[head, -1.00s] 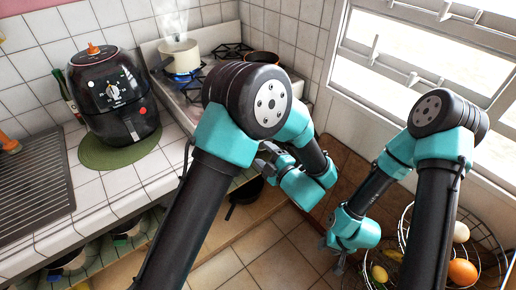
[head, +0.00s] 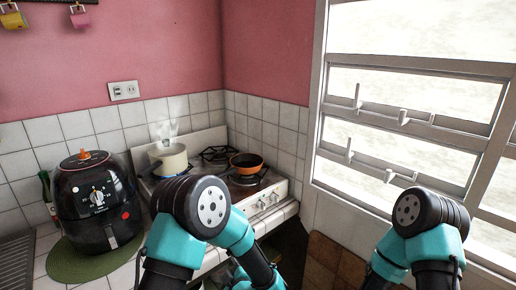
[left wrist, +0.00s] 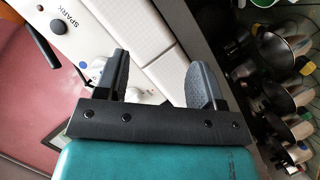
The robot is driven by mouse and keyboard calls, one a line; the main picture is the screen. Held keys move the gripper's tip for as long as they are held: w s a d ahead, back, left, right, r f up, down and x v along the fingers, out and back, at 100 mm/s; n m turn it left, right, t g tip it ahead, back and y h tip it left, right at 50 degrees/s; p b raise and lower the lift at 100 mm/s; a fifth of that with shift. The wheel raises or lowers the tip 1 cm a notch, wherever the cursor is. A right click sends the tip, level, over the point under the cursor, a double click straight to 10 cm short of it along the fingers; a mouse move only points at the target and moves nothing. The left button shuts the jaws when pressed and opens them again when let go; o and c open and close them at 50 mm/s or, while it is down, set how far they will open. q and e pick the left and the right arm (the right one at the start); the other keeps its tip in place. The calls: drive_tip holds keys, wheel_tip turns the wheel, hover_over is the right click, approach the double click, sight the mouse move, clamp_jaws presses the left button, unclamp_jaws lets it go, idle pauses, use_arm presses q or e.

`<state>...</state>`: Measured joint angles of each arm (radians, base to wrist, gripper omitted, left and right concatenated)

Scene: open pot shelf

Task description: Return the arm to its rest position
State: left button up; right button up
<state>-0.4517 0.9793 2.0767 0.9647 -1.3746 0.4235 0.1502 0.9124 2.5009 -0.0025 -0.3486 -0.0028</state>
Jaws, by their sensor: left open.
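My left arm comes up from the bottom of the head view, left of centre. Its gripper is mostly cut off or hidden there at the lower edge. In the left wrist view my left gripper (left wrist: 161,64) is open, with its two dark fingers apart and nothing between them. It faces the white stove front (left wrist: 107,32), marked SPARK. My right arm shows at the lower right of the head view, in front of the window, and its gripper is out of the picture.
In the wrist view, several dark pots (left wrist: 286,91) stand on the open shelf at right. In the head view, a white pot (head: 171,160) and an orange pan (head: 246,162) are on the stove. A black air fryer (head: 97,205) stands on a green mat (head: 75,264).

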use_arm(q)
drive_tip(key=s+a+f+m+g+h, duration=0.2)
drive_tip(key=s+a+f+m+h, duration=0.15)
drive_tip(key=f, duration=0.25)
drive_tip(key=s+a+f+m+g+h, duration=0.2)
drive_tip(key=a+f+m+g+h, duration=0.1)
drive_tip(key=a+f, duration=0.25)
drive_tip(key=s+a+f+m+g+h, duration=0.2)
drive_tip(key=s+f+m+g, duration=0.1)
drive_tip(key=s, duration=0.5)
drive_tip(key=s+a+f+m+g+h, duration=0.1)
drive_tip(key=s+a+f+m+g, duration=0.1)
drive_tip(key=s, duration=0.6)
drive_tip(key=shift+s+a+f+m+g+h, duration=0.35)
drive_tip(key=shift+f+g, duration=0.3)
drive_tip(key=shift+g, duration=0.55)
drive_tip(key=shift+w+d, duration=0.1)
drive_tip(key=shift+d, duration=0.05)
